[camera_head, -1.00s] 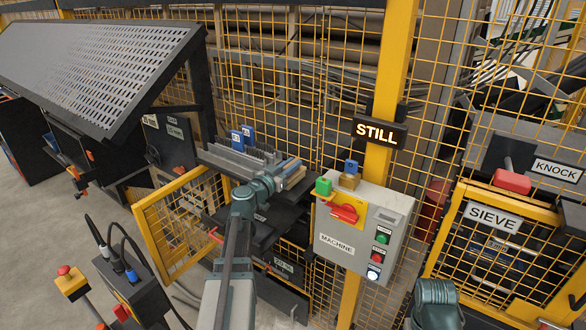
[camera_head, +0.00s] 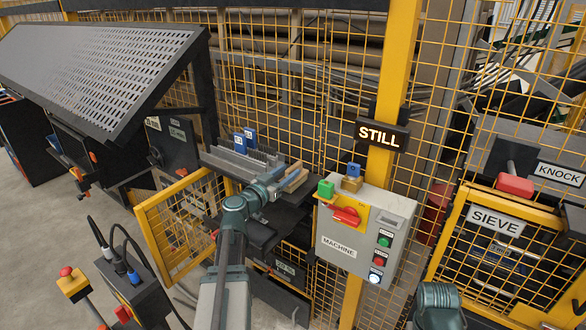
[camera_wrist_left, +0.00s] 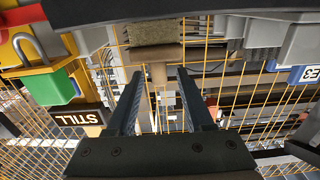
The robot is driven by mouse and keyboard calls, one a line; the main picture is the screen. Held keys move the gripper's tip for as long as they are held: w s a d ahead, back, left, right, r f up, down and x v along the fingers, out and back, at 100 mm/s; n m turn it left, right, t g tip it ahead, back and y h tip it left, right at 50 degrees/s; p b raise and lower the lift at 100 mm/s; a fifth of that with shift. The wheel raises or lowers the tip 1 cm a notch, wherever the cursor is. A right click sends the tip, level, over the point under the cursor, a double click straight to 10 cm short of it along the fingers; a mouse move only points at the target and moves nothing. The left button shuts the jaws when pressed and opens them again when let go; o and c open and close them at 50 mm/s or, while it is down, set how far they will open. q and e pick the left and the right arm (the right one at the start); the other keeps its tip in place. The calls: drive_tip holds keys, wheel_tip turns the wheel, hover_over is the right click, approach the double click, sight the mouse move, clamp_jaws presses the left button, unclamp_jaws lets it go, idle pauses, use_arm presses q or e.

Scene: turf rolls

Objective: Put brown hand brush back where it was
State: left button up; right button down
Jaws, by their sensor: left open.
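The brown hand brush (camera_head: 294,180) lies at the right end of the dark shelf in the fence opening. My right gripper is out of view.
Grey blocks with blue tags (camera_head: 244,142) stand left of the brush. A yellow mesh gate (camera_head: 185,228) stands open at left. The machine control box (camera_head: 365,236) and a yellow post with a STILL sign (camera_head: 381,135) stand close on the right.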

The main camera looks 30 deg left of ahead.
use_arm(q)
drive_tip(key=s, duration=0.8)
drive_tip(key=shift+a, duration=0.3)
